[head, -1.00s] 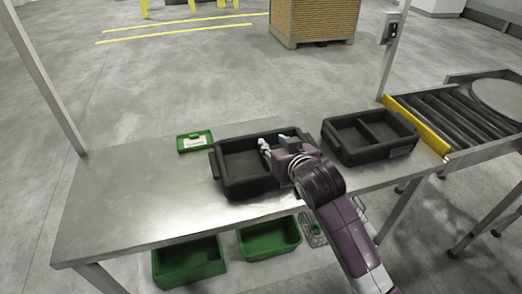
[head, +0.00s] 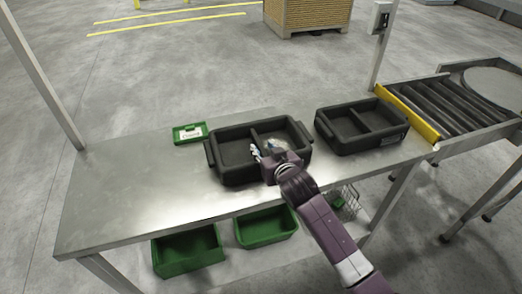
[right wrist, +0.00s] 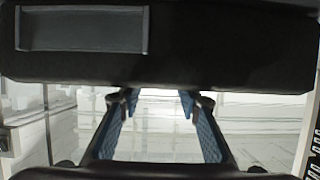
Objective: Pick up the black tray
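A black two-compartment tray (head: 236,174) with side handles sits on the metal table, near the table's middle. A second black divided tray (head: 360,143) with a label on its front stands to its right. My right gripper (head: 266,148) shows over the first tray's front side, near its divider, and partly hides it. In the right wrist view the gripper's blue-padded fingers (right wrist: 160,112) are apart with nothing between them. The tray's dark wall (right wrist: 220,60) fills the top of that view. Whether the fingers touch the tray cannot be told. My left gripper is not seen.
A small green box (head: 190,133) with a white label lies behind the tray on the left. A roller conveyor (head: 440,105) with a yellow edge adjoins the table at right. Green bins (head: 188,252) and a wire basket (head: 345,203) sit below. The table's left part is clear.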

